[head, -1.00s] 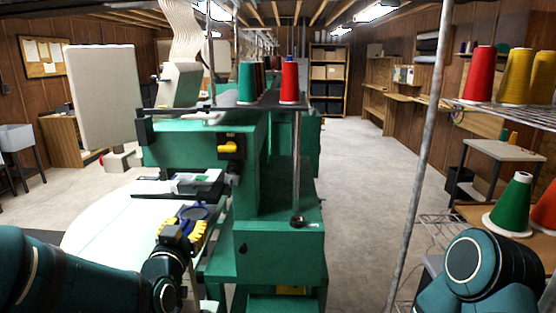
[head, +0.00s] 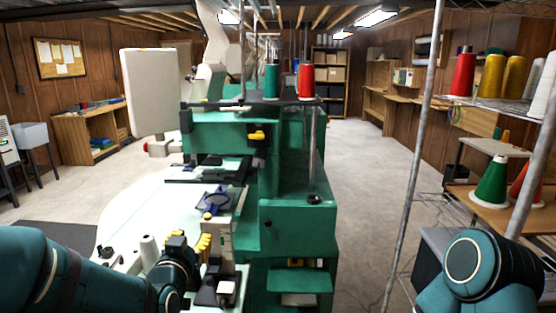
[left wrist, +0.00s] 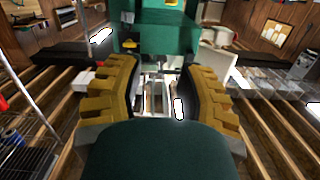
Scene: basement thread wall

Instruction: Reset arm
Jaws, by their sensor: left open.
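My left arm comes in from the left in the head view. Its gripper (head: 205,243) has yellow fingers and is over the white table of the green machine (head: 285,225), beside the machine's front. In the left wrist view the two yellow fingers of the left gripper (left wrist: 163,92) stand wide apart. Nothing shows held between them. A dark teal joint of my right arm shows at the lower right of the head view. The right gripper is out of view.
A white cone (head: 149,250) stands on the white table (head: 125,225). A blue hoop (head: 214,203) lies by the machine. A metal pole (head: 410,165) and a rack with thread cones (head: 492,78) are at the right. The floor (head: 355,180) between is clear.

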